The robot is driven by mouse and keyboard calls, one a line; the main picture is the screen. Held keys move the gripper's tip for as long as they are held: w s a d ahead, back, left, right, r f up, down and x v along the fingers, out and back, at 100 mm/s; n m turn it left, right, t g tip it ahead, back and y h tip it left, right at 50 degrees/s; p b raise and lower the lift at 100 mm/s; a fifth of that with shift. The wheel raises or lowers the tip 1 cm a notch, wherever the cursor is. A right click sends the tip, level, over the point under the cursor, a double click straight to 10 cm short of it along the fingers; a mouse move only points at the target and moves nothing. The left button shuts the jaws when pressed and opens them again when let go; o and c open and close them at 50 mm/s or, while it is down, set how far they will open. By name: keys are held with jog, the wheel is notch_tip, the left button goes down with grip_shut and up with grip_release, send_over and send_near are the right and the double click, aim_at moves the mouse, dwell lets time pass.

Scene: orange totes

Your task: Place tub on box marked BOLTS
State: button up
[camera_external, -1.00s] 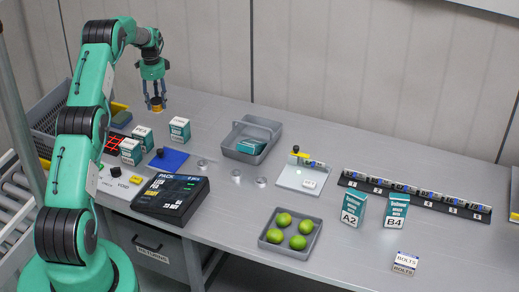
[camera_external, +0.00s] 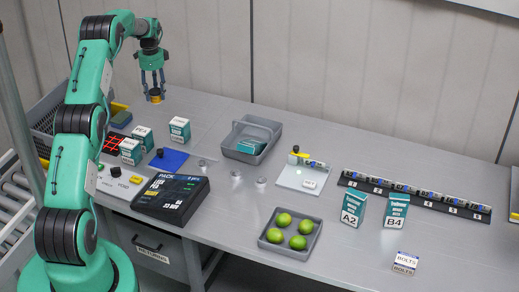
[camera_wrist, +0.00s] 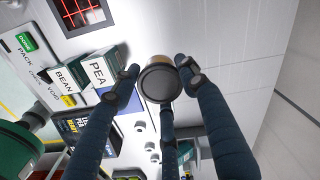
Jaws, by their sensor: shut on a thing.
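My gripper (camera_external: 153,84) is shut on a small round tub (camera_external: 156,97), yellow with a dark part, at the back left above the table. In the wrist view the tub (camera_wrist: 160,80) shows its dark round face between my blue-grey fingers. The small white box marked BOLTS (camera_external: 405,263) stands at the front right of the table, far from my gripper. Nothing shows on top of it.
Labelled boxes (camera_external: 180,130), a PACK console (camera_external: 171,197), a grey tray (camera_external: 252,140) and a tray of limes (camera_external: 290,234) lie between. Boxes A2 (camera_external: 353,210) and B4 (camera_external: 396,209) stand behind the BOLTS box. A black rail (camera_external: 420,197) runs behind them.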

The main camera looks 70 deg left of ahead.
jog(key=w+d+m+p, duration=0.3)
jog(key=w+d+m, duration=0.3)
jog(key=w+d, duration=2.55)
jog(key=w+d+m+p, duration=0.15)
jog(key=w+d, duration=0.35)
jog(key=d, duration=0.8)
jog(key=w+d+m, duration=0.3)
jog(key=w+d, duration=0.2)
jog(key=d, duration=0.7)
jog(key=s+d+m+p, duration=0.1)
jog(key=s+d+m, duration=0.15)
jog(key=d, duration=1.85)
jog(key=s+d+m+p, duration=0.1)
jog(key=d+m, duration=0.3)
jog(key=d, duration=1.8)
notch_tip(320, 180, down, 4)
jog(key=shift+a+f, duration=0.1)
jog(key=shift+f, duration=0.15)
